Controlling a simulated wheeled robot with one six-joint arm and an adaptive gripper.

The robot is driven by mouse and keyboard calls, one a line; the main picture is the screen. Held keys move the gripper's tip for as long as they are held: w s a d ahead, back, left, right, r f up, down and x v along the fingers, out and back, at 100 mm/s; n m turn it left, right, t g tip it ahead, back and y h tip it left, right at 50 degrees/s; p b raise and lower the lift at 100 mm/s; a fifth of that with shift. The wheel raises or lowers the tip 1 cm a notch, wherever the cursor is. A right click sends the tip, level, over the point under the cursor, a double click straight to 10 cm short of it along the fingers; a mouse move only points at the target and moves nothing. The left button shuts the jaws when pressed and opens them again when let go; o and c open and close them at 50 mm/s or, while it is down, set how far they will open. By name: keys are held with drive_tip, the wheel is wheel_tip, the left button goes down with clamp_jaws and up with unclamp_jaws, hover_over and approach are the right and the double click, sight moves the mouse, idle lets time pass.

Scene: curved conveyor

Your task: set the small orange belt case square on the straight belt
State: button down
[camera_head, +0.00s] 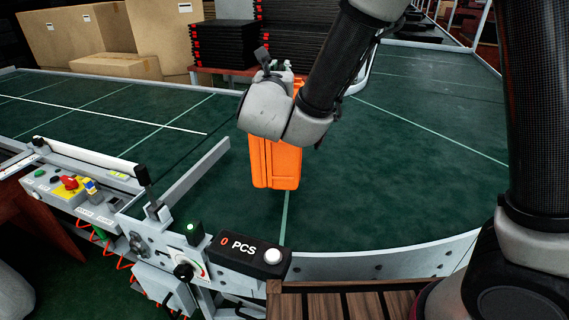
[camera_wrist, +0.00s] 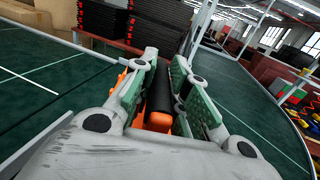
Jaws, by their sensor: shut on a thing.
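The small orange case (camera_head: 275,165) hangs upright below my wrist in the head view, over the green curved belt near the seam with the straight belt. Its upper part is hidden behind my wrist. In the wrist view the orange case (camera_wrist: 159,122) shows between the fingers, with a dark handle. My gripper (camera_wrist: 170,85) is shut on the case's handle; in the head view its fingers (camera_head: 276,72) are mostly hidden by the wrist. The straight belt (camera_head: 90,115), green with white lines, lies to the left. I cannot tell whether the case's lower end touches the belt.
A metal guide rail (camera_head: 188,172) stands left of the case. A control panel with a "0 PCS" counter (camera_head: 245,255) sits at the front edge. Cardboard boxes (camera_head: 75,35) and black stacked trays (camera_head: 225,45) stand behind the belt. The straight belt's surface is clear.

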drive_tip(key=shift+w+r, duration=0.1)
drive_tip(key=shift+w, duration=0.1)
drive_tip(key=shift+f, duration=0.2)
wheel_tip(320, 180, down, 10)
drive_tip(key=shift+r, duration=0.2)
drive_tip(key=shift+f, duration=0.1)
drive_tip(key=c, duration=1.5)
unclamp_jaws()
drive_tip(key=shift+f, duration=0.1)
drive_tip(key=shift+o, duration=0.6)
